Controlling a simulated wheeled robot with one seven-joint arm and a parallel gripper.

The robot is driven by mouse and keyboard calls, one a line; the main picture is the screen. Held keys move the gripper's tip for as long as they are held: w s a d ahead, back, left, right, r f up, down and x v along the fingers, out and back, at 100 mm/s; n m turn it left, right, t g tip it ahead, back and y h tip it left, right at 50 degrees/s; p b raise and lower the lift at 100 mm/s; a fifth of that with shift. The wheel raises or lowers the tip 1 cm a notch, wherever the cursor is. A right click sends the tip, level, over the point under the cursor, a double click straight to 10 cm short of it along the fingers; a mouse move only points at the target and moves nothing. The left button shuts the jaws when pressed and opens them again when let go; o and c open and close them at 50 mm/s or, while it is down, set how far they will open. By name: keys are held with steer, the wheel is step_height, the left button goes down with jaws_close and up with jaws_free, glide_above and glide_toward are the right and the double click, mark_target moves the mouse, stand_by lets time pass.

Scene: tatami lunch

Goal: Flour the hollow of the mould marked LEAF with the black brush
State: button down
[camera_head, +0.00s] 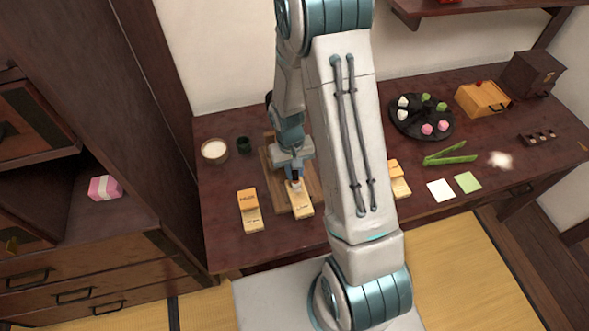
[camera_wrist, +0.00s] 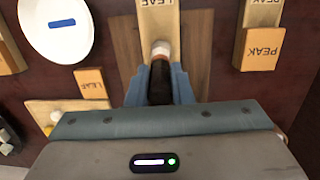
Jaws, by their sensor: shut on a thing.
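The mould marked LEAF (camera_head: 301,208) is a pale wooden block on the brown board, below my gripper. Its label end also shows in the wrist view (camera_wrist: 158,14). My gripper (camera_head: 295,177) is shut on the black brush; the dark handle (camera_wrist: 160,82) sits between the fingers (camera_wrist: 160,88). The brush's white tip (camera_wrist: 160,50) is over the near part of the mould, seeming at or just above it; contact cannot be told. The mould's hollow is hidden by the brush.
A mould marked PEAK (camera_head: 249,212) lies left of the board (camera_head: 311,181); another mould (camera_head: 399,185) is right of my arm. A bowl of white powder (camera_head: 214,150) and a dark green cup (camera_head: 244,145) stand behind left. Green tongs (camera_head: 450,158) and a dark sweets tray (camera_head: 421,133) are right.

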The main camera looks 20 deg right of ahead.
steer(key=shift+f+b, duration=0.95)
steer(key=shift+f, duration=0.05)
stand_by(0.3)
steer(key=shift+d, duration=0.2)
steer(key=shift+a, duration=0.4)
steer(key=shift+w+d+b, duration=0.15)
steer(key=shift+b, duration=0.25)
steer(key=shift+s, duration=0.35)
steer(key=shift+w+d, duration=0.2)
steer(key=shift+d, duration=0.05)
stand_by(0.4)
steer(key=shift+a+b, duration=0.4)
steer(key=shift+w+d, duration=0.2)
steer(key=shift+s, duration=0.4)
